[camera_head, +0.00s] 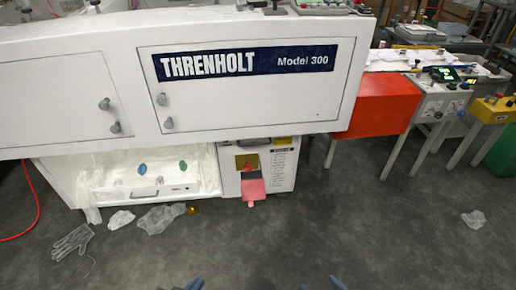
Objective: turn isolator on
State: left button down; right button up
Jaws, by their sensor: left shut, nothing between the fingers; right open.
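The likely isolator is a red handle (248,167) on a yellow plate (240,161), set in the white lower panel of the machine near the middle of the head view. A pink-red tag or flap (253,190) hangs just below it and covers part of the panel. The handle's exact position is too small to tell. Only the tips of my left gripper (190,285) show at the bottom edge; it is shut and empty. My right gripper (338,283) shows at the bottom edge, further right, and is open. Both are well apart from the panel.
The white machine body (250,100) overhangs the panel. Clear film scraps (160,218) and a clear glove (73,241) lie on the floor at left. A red-sided conveyor unit (378,104) stands at right. The grey floor in front is mostly free.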

aim_at(247, 169)
jog(key=i+l+u, duration=0.1)
jog(key=i+l, duration=0.5)
jog(key=l, duration=0.15)
jog(key=i+l+u, duration=0.15)
jog(key=i+l, duration=0.45)
jog(key=l, duration=0.25)
jog(key=i+l+u, duration=0.15)
jog(key=i+l, duration=0.35)
jog(key=i, duration=0.15)
